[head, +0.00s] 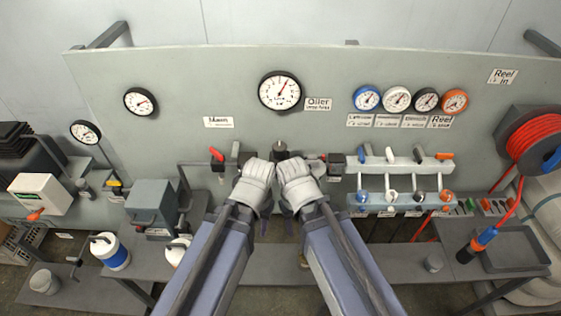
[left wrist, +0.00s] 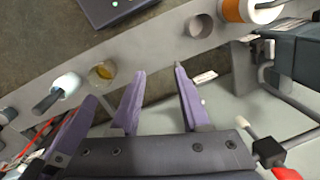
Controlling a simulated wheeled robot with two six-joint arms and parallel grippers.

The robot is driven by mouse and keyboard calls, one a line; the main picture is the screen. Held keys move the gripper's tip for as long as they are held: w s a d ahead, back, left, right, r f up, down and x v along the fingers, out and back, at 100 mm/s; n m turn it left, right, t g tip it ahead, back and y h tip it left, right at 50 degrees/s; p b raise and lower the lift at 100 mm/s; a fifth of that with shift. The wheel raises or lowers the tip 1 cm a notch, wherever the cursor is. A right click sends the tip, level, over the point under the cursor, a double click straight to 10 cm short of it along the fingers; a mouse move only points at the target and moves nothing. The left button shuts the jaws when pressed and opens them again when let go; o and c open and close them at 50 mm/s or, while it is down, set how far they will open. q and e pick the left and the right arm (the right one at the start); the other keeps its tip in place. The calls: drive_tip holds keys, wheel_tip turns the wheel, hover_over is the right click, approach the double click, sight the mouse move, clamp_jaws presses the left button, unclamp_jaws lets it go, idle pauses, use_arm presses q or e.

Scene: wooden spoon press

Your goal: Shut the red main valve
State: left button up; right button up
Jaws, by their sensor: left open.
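The red main valve handle (head: 217,154) stands tilted on the panel pipe, below the "Main" label (head: 218,122). A red handle also shows at the lower right edge of the left wrist view (left wrist: 286,172), beside my fingers and apart from them. My left gripper (head: 263,227) is right of and below the red handle in the head view, mostly hidden behind its own wrist. In the left wrist view its purple fingers (left wrist: 160,74) are apart with nothing between them. My right gripper (head: 291,228) is close beside the left one, and its jaws are largely hidden.
Gauges line the panel (head: 280,90). A manifold with several coloured levers (head: 400,163) is at right, near a red hose reel (head: 532,140). A grey box (head: 150,203) stands left of my arms. The shelf edge (left wrist: 110,68) crosses behind my left fingers.

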use_arm(q)
drive_tip(key=w+a+r+n+p, duration=0.1)
drive_tip(key=w+r+n+p, duration=0.1)
drive_tip(key=w+r+p, duration=0.3)
wheel_tip(320, 180, up, 10)
drive_tip(key=n+h+p, duration=0.1)
drive_tip(key=n+p, duration=0.9)
hover_over(215, 151)
drive_tip(key=shift+d+f, duration=0.1)
drive_tip(key=shift+f, duration=0.05)
wheel_tip(215, 151, down, 8)
drive_tip(key=b, duration=0.8)
drive_tip(key=shift+c, duration=0.3)
clamp_jaws()
